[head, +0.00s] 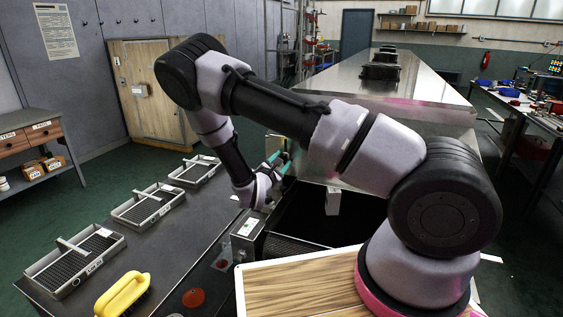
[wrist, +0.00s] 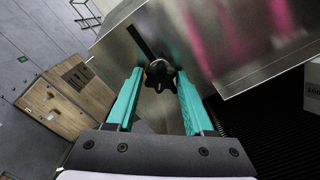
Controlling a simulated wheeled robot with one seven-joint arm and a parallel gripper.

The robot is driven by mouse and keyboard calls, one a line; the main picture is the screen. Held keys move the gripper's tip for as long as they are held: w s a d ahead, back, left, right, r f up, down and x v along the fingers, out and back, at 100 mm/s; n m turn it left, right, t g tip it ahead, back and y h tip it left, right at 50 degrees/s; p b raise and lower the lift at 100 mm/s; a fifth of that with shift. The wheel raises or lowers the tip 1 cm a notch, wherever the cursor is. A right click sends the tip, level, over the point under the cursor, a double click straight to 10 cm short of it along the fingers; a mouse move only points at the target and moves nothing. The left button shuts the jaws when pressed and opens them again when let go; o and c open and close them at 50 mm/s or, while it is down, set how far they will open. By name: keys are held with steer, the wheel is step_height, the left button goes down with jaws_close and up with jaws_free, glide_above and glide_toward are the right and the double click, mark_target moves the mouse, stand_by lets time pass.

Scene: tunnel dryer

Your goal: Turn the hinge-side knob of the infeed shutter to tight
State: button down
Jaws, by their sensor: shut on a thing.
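The black knob (wrist: 158,80) sits on a bare steel face of the dryer in the wrist view. My gripper (wrist: 158,73) has its two teal fingers on either side of it, shut on the knob. In the head view my gripper (head: 279,162) is at the near left corner of the dryer, and the knob itself is hidden there. A dark slot runs up the steel from the knob. I cannot read any tight mark or tell the knob's turn. A shiny steel panel (wrist: 245,50) with a pink reflection juts out right of the knob.
The long steel dryer (head: 440,92) runs away behind my arm. A dark conveyor opening (head: 305,215) lies below my forearm. The bench at left holds wire trays (head: 75,262) and a yellow brush (head: 124,294). A wooden cabinet (head: 158,95) stands at the wall.

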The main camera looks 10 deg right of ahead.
steer(key=shift+m, duration=5.1)
steer(key=shift+c, duration=1.5)
jaws_free()
steer(key=shift+a, duration=0.1)
steer(key=v, duration=1)
steer(key=shift+s+a, duration=0.2)
steer(key=shift+s, duration=0.15)
